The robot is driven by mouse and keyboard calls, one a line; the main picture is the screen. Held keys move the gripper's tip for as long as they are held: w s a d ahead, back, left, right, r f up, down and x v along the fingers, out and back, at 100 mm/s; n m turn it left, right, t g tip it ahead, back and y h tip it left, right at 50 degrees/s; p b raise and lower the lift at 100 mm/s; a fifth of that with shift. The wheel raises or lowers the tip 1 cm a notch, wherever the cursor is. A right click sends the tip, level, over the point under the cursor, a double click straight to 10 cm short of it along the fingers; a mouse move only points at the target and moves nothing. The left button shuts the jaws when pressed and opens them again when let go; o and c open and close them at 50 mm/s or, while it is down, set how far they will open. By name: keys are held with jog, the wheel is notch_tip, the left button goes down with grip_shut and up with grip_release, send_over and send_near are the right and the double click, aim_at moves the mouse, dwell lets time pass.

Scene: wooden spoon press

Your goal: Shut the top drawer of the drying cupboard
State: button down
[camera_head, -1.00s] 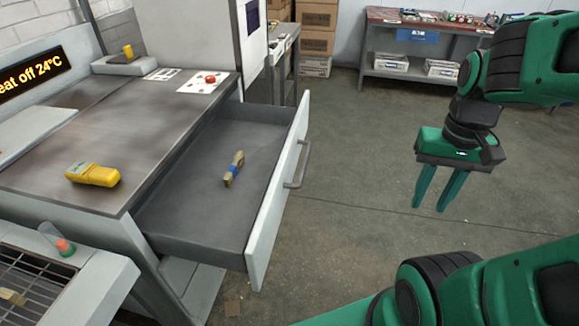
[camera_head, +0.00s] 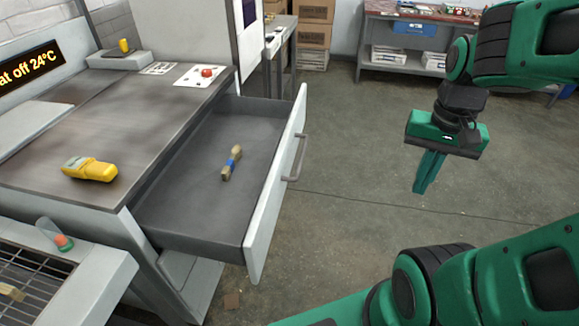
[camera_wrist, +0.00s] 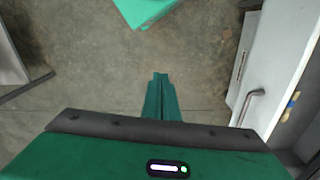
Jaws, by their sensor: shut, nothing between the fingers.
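The top drawer (camera_head: 276,194) of the drying cupboard (camera_head: 110,135) is pulled well out, its white front facing right with a grey bar handle (camera_head: 298,158). A small wooden piece with a blue band (camera_head: 232,163) lies on the drawer floor. My gripper (camera_head: 422,190) is shut and empty, fingers pointing down over open floor, to the right of the drawer front and apart from it. In the wrist view the shut fingers (camera_wrist: 161,95) are at the middle, and the drawer front (camera_wrist: 275,70) and handle (camera_wrist: 247,105) are at the right.
A wire rack (camera_head: 35,275) stands at the lower left. A workbench (camera_head: 425,60) is at the back. The floor between drawer and gripper is clear.

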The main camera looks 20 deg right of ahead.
jog(key=w+a+f+m+t+y, duration=0.1)
jog(key=w+a+f+m, duration=0.3)
jog(key=w, duration=0.5)
jog(key=w+a+f+m+y, duration=0.1)
jog(key=w+a+m+y, duration=0.1)
jog(key=w+a+m, duration=0.6)
jog(key=w+a+f+m+t+y, duration=0.1)
jog(key=w+a+f+m, duration=0.25)
jog(key=w, duration=0.65)
jog(key=x, duration=0.8)
jog(key=shift+a+f, duration=0.15)
jog(key=shift+f, duration=0.2)
jog(key=shift+w+m, duration=0.2)
jog(key=shift+m, duration=0.15)
